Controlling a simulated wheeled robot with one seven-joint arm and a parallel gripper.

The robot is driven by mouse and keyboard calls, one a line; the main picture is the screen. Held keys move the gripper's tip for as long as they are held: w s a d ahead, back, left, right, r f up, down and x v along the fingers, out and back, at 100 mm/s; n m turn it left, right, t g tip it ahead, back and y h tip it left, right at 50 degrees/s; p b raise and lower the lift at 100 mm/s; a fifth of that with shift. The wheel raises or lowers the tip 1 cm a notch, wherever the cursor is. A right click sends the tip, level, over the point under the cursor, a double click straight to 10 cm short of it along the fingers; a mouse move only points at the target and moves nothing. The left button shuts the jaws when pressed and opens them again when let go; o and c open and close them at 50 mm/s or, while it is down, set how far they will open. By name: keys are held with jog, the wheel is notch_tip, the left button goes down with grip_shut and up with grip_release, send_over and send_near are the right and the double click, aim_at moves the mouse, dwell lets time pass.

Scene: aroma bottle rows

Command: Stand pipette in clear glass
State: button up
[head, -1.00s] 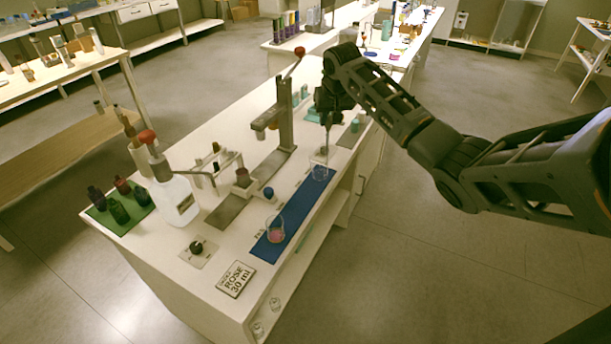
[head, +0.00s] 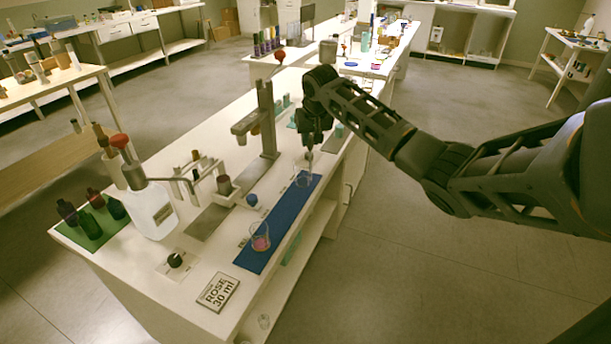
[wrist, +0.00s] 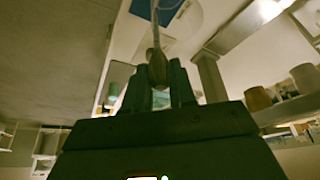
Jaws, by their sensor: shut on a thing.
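The clear glass (head: 304,178) stands upright on the far part of the blue mat (head: 281,218). My gripper (head: 310,142) is just above it in the head view. In the wrist view my gripper (wrist: 157,85) is shut on the brownish bulb of the pipette (wrist: 156,66). The pipette's thin stem runs away from the fingers, and in the head view it points down at the glass. I cannot tell whether its tip is inside the glass or just over it. A second glass with pink liquid (head: 260,243) stands on the near part of the mat.
A white bottle with a red-topped pump (head: 152,210), dark bottles on a green mat (head: 90,222) and a sign reading ROSE 30 ml (head: 218,292) are nearer. Open floor lies right of the bench.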

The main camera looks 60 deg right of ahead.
jog(key=o, duration=0.7)
jog(key=v, duration=0.7)
jog(key=shift+r, duration=0.35)
jog(key=shift+a, duration=0.2)
